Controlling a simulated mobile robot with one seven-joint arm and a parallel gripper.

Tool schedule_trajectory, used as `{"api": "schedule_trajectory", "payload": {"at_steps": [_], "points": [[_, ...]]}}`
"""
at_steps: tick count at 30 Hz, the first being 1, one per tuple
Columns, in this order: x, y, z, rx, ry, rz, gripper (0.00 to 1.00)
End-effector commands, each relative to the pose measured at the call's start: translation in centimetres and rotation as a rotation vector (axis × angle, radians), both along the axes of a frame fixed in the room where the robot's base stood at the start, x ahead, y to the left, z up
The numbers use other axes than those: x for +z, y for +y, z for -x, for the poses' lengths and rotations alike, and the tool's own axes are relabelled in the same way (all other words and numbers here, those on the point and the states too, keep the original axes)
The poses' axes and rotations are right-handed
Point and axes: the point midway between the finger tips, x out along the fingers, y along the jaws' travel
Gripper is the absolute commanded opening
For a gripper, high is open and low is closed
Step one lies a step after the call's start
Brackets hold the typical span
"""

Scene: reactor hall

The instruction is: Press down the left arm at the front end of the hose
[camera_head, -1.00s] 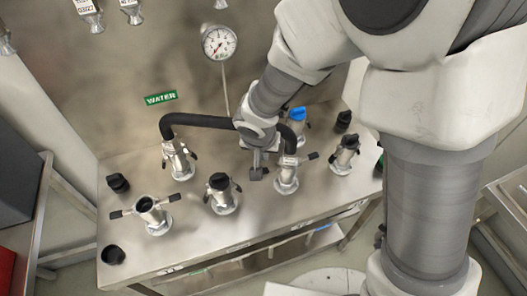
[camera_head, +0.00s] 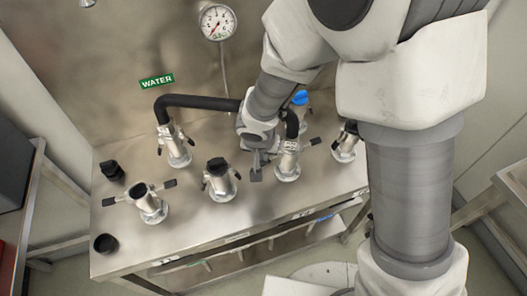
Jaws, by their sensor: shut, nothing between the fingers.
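The black hose (camera_head: 200,101) arches from a back left coupling (camera_head: 175,146) to the front end coupling (camera_head: 288,160), partly hidden behind my arm. The front coupling's right arm (camera_head: 312,142) sticks out sideways with a dark tip. Its left arm is hard to make out beside my gripper. My gripper (camera_head: 256,174) is shut and empty, pointing down just left of the front coupling. I cannot tell whether it touches the left arm.
An open coupling (camera_head: 148,203) with spread arms and a black-capped coupling (camera_head: 218,180) stand at the left and middle. A blue-capped coupling (camera_head: 299,98) is behind my arm. Loose black caps (camera_head: 105,243) lie on the steel table (camera_head: 240,215). A gauge (camera_head: 217,22) hangs on the back wall.

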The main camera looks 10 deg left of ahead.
Motion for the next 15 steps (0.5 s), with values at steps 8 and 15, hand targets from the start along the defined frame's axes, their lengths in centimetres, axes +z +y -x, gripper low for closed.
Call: {"api": "schedule_trajectory", "payload": {"at_steps": [8, 15], "points": [[-2.1, -0.1, -0.1, 0.000, -0.001, 0.000, 0.00], [-3.2, -0.4, -0.2, -0.002, 0.000, -0.001, 0.00]]}}
